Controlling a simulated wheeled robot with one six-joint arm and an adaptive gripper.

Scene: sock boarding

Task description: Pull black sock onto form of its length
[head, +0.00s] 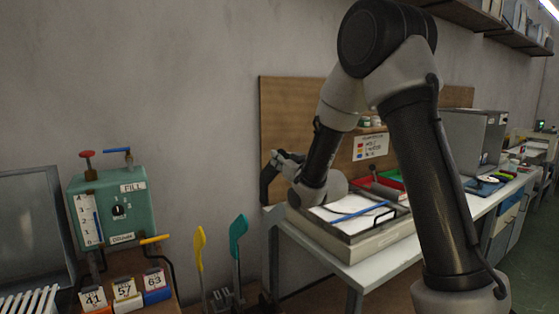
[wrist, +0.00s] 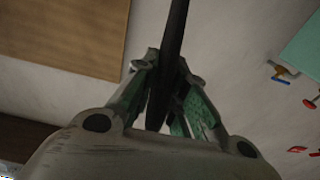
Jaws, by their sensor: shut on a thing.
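My gripper (wrist: 165,75) is shut on a long, narrow black thing, which looks like the black sock (wrist: 173,35). In the wrist view it runs between the two fingers and out of the top of the picture. In the head view my gripper (head: 285,160) is in front of the wooden board, with a dark shape (head: 266,184) at it. A yellow form (head: 200,246) and a teal form (head: 238,238) stand upright at lower centre, left of and below my gripper and apart from it. Their lower ends sit among dark fittings.
A shallow tray (head: 365,240) with a blue strip lies on the white bench (head: 385,262). A green FILL box (head: 145,205) with valves stands at left. Below it are blocks marked 41, 57 and 63 (head: 157,283). Bare wall lies between the forms and the wooden board (head: 290,110).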

